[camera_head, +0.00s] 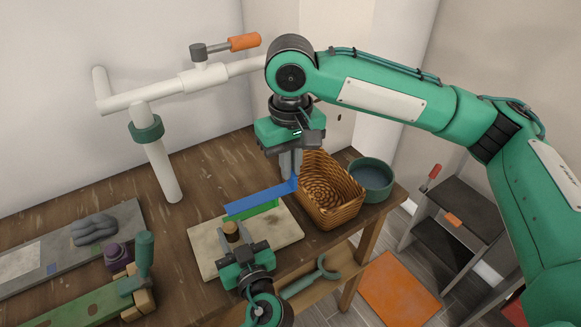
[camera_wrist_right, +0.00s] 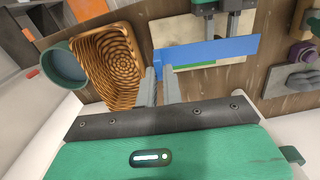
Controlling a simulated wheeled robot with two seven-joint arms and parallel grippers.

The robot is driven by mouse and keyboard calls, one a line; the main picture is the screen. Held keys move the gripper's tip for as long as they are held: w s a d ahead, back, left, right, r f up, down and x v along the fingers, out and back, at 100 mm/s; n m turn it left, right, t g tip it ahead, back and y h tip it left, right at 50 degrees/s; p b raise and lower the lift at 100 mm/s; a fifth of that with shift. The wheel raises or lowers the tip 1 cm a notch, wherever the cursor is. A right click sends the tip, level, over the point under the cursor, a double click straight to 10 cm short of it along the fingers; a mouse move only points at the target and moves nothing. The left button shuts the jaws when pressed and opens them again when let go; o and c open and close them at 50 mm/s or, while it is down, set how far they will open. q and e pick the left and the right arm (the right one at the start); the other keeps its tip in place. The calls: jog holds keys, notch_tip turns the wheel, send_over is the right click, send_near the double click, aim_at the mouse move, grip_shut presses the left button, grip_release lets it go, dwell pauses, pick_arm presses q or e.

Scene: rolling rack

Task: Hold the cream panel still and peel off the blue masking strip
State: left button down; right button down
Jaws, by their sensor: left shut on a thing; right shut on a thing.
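The cream panel (camera_head: 205,240) lies flat on the wooden bench; it also shows in the right wrist view (camera_wrist_right: 165,32). A short tan knob (camera_head: 231,229) stands on it. My left gripper (camera_head: 236,240) is at the knob, shut on it; the fingertips are partly hidden. The blue masking strip (camera_head: 250,199) reaches from above the panel's far edge to my right gripper (camera_head: 290,176), which is shut on its right end. In the right wrist view the strip (camera_wrist_right: 210,51) looks straight and overlaps the panel. A green band (camera_head: 262,209) lies on the panel beside the strip.
A wicker basket (camera_head: 318,212) stands close to my right gripper, with a teal bowl (camera_head: 371,177) beyond it. A grey board with stones (camera_head: 93,229) and a green-handled tool (camera_head: 145,254) are at left. A white pipe stand (camera_head: 160,165) rises behind.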

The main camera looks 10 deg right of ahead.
jog(key=shift+r, duration=0.95)
pick_arm(q)
jog(key=c, duration=1)
grip_release()
jog(key=shift+o, duration=0.2)
